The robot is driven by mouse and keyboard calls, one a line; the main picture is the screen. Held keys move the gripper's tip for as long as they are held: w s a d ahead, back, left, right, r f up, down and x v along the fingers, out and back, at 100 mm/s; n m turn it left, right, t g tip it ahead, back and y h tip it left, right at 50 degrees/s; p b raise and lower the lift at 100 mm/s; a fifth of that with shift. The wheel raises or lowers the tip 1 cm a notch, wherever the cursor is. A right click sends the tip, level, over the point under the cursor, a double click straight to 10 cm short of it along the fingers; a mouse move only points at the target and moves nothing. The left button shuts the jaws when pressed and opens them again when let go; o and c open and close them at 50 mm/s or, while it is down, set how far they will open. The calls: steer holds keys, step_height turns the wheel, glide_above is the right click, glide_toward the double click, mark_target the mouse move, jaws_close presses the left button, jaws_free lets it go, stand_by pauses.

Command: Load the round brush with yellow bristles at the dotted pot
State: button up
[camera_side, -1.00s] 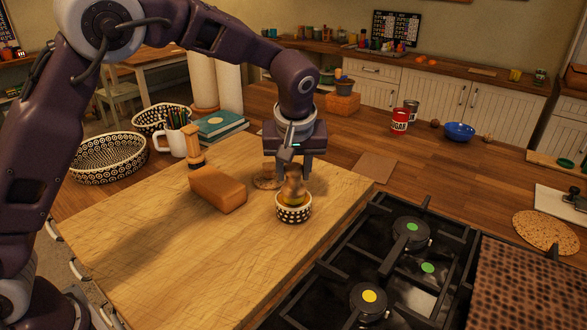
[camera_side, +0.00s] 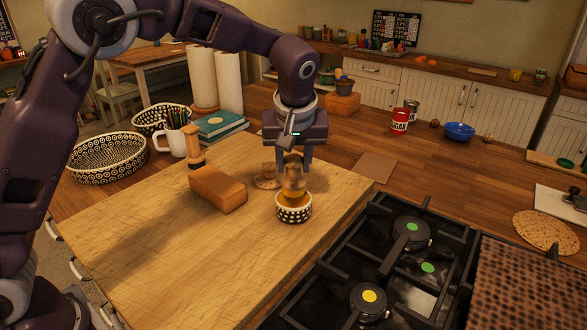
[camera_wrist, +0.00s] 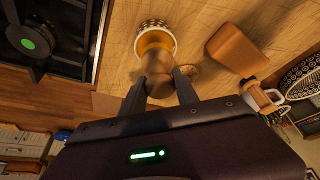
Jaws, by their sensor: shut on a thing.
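My gripper (camera_side: 294,165) is shut on the round brush (camera_side: 293,170), its fingers around the wooden handle. The brush is about upright, bristles down, over the dotted pot (camera_side: 294,214). The pot is small, white and black patterned, and stands near the right edge of the wooden board. The yellow bristles show just above the pot's rim; I cannot tell how far their tips reach inside. In the wrist view, the brush handle (camera_wrist: 156,70) lies between the finger ends, and the bristles overlap the opening of the pot (camera_wrist: 156,24).
A brown block (camera_side: 218,190) and another upright wooden-handled brush (camera_side: 194,150) stand left on the board (camera_side: 150,245). A flat round piece (camera_side: 266,182) lies behind the pot. The black gas hob (camera_side: 400,260) is at right. The board's front is clear.

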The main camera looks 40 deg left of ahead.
steer(key=shift+r, duration=2.45)
